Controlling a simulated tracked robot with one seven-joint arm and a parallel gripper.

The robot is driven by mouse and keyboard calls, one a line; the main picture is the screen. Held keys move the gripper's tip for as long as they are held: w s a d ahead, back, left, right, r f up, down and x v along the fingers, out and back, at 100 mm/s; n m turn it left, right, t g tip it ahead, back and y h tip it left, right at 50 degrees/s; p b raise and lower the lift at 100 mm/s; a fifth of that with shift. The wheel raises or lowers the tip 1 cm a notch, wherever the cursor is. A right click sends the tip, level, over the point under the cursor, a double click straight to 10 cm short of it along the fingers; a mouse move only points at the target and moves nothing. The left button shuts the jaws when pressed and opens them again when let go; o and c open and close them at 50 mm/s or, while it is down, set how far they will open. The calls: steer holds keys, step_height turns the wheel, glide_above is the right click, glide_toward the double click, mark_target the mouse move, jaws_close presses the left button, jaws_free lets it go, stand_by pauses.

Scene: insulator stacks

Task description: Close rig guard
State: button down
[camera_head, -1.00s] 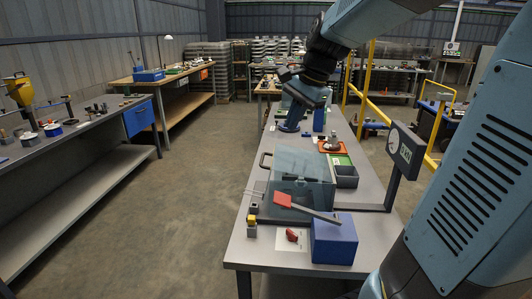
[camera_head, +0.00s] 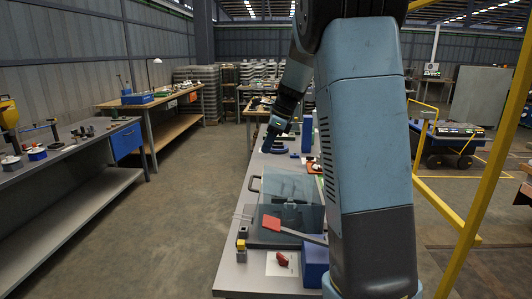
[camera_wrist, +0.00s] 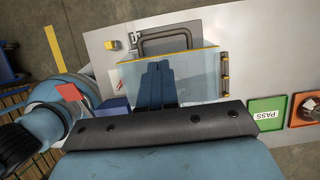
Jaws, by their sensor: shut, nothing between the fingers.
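The rig guard (camera_head: 290,188) is a clear, bluish panel assembly on the near part of the middle bench. In the head view I cannot make out the fingertips clearly.
A blue box (camera_head: 314,262), a red paddle (camera_head: 271,223) and a small red object (camera_head: 282,259) are near the bench's front end. A green PASS tray (camera_wrist: 265,115) lies beside the guard. A yellow rail (camera_head: 490,150) stands at right; the left aisle floor is clear.

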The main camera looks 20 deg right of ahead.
mark_target(251, 182)
steer(key=x, duration=1.2)
